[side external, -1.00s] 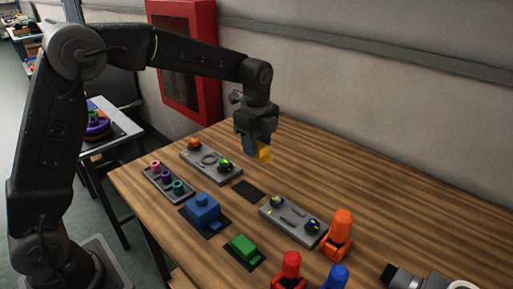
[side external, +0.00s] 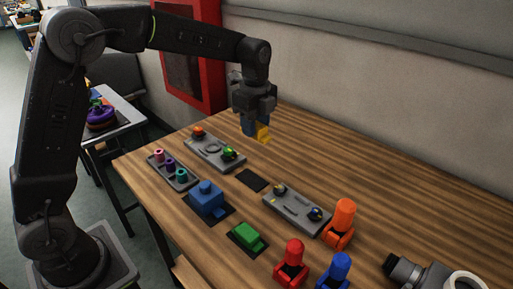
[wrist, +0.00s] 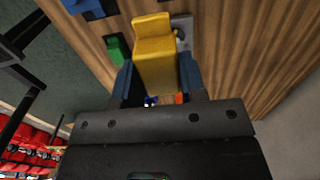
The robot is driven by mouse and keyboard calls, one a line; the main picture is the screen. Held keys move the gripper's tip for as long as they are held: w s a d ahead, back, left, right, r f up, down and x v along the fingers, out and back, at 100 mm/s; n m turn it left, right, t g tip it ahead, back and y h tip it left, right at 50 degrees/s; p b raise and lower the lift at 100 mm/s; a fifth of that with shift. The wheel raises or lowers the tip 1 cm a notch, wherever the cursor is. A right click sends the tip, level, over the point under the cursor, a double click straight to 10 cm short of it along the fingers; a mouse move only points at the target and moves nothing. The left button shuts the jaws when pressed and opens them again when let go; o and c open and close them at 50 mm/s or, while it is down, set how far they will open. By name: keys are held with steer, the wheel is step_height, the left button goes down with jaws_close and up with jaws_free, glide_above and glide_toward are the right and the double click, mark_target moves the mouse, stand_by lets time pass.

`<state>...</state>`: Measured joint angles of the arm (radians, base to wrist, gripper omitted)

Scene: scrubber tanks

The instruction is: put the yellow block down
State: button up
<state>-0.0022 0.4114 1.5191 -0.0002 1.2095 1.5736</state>
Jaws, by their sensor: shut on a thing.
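The yellow block (side external: 263,134) is held in my gripper (side external: 256,125), above the wooden table. In the wrist view the yellow block (wrist: 155,55) sits between the two blue fingers of my gripper (wrist: 157,80), which are shut on it. The block has a raised step at its far end. A bare dark pad (side external: 252,180) lies on the table below and in front of the gripper. The block's underside and its exact height above the table are hard to tell.
A blue block (side external: 207,199) and a green block (side external: 246,236) stand on dark pads. Grey panels with knobs (side external: 213,150) (side external: 295,208) and a peg tray (side external: 172,171) are nearby. Orange (side external: 341,222), red (side external: 292,262) and blue (side external: 336,270) upright pieces stand at front right. The table's back right is clear.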

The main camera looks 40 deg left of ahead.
steer(key=s+a+f, duration=0.3)
steer(key=a+f, duration=0.4)
steer(key=a, duration=0.6)
glide_above(252, 179)
step_height(252, 179, down, 8)
steer(key=shift+r, duration=0.25)
steer(key=shift+f, duration=2)
steer(key=o, duration=1)
steer(key=shift+f, duration=0.15)
steer(key=shift+o, duration=0.2)
